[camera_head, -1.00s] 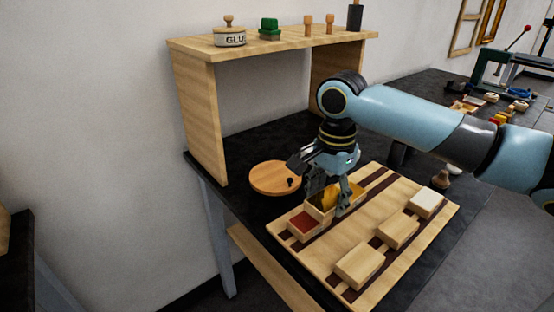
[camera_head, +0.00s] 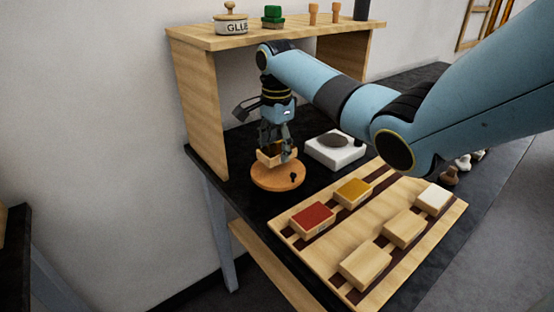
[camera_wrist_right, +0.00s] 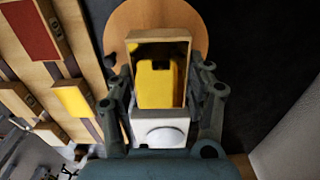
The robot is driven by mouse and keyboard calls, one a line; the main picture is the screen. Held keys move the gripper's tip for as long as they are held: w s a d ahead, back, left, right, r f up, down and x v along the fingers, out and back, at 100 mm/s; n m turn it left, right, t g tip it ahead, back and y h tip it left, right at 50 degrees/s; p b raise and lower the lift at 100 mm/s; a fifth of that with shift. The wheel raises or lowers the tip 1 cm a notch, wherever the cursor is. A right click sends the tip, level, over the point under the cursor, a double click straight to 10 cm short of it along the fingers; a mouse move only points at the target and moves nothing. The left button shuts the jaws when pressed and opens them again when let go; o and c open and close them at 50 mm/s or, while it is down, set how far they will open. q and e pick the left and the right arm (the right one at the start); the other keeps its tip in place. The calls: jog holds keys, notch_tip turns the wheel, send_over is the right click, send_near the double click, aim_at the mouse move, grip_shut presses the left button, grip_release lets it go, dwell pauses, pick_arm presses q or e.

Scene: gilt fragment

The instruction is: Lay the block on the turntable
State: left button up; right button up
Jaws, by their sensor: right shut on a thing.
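My right gripper (camera_head: 277,153) is shut on a light wooden block (camera_head: 270,161) and points down over the turntable. The turntable (camera_head: 272,183) is a round orange-brown wooden disc with a small dark knob at its edge. I cannot tell whether the block touches it. In the right wrist view the block (camera_wrist_right: 158,37) has a wooden rim with yellow inside, between the two fingers, and the turntable (camera_wrist_right: 125,22) shows beyond it. My left gripper is not in view.
A striped wooden board (camera_head: 355,237) holds a red-topped block (camera_head: 312,216), a yellow-topped block (camera_head: 352,191) and several plain or white ones. A white box with a dark disc (camera_head: 335,156) stands right of the turntable. A wooden shelf (camera_head: 200,95) stands behind with a glue pot.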

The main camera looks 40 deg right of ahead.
aim_at(277, 149)
notch_tip(277, 149, down, 3)
jog(key=shift+s+r, duration=0.1)
jog(key=shift+r, duration=0.1)
jog(key=shift+f, duration=0.35)
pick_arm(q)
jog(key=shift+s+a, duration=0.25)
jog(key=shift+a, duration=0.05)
pick_arm(e)
jog(key=shift+f, duration=0.15)
jog(key=o, duration=0.9)
notch_tip(277, 149, up, 12)
jog(key=shift+r, duration=0.2)
